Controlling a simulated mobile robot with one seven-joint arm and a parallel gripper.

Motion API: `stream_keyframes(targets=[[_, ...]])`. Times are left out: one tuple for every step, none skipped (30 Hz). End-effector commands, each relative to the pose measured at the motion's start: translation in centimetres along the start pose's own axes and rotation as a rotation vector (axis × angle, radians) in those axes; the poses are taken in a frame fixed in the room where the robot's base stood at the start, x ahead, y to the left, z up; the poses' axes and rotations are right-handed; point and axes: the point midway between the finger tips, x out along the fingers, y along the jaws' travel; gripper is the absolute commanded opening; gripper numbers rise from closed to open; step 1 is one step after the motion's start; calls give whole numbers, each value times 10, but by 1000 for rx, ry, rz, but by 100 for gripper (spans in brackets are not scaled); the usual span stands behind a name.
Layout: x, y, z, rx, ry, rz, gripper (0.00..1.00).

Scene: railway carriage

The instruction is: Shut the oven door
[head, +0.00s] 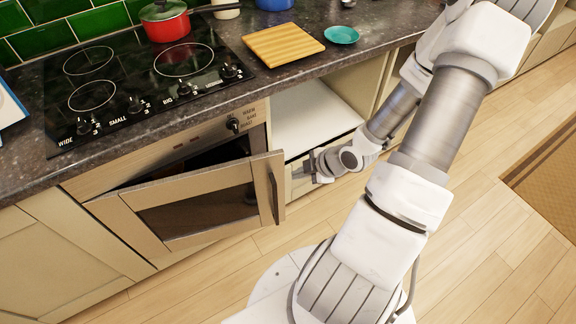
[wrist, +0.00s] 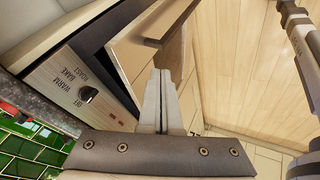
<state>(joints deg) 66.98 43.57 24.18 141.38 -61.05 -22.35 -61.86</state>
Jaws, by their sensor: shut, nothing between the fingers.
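The oven door (head: 185,238) is ajar, with its framed dark glass panel standing out from the oven front (head: 165,172) and a dark gap behind its top edge. Its bar handle (head: 273,197) runs up the right edge. In the wrist view the door (wrist: 130,45) stands angled out beyond the fingers, with its handle (wrist: 164,28) near the top. My gripper (head: 306,167) is shut and empty, just right of the door's handle edge. Its closed fingers (wrist: 161,74) point toward the door. I cannot tell whether they touch it.
An open white compartment (head: 310,110) lies right of the oven under the worktop. A hob (head: 140,80), red pot (head: 166,22), wooden board (head: 283,45) and teal dish (head: 341,35) sit above.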

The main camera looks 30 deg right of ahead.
Motion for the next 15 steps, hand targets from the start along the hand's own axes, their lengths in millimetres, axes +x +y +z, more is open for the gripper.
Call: stream_keyframes(targets=[[2, -1, -1, 5, 3, 0, 0], [4, -2, -1, 7, 4, 0, 0], [8, -2, -1, 8, 4, 0, 0], [11, -2, -1, 7, 5, 0, 0], [15, -2, -1, 7, 5, -1, 0], [22, -2, 0, 7, 5, -1, 0], [28, -3, -1, 5, 6, -2, 0], [34, -3, -1, 6, 6, -2, 0], [42, -3, -1, 5, 6, -2, 0], [49, -3, -1, 4, 7, -2, 0], [56, -3, -1, 5, 6, -2, 0], [64, -3, -1, 5, 6, -2, 0], [71, -3, -1, 5, 6, -3, 0], [77, -3, -1, 5, 5, -2, 0], [86, -3, -1, 5, 5, -3, 0]])
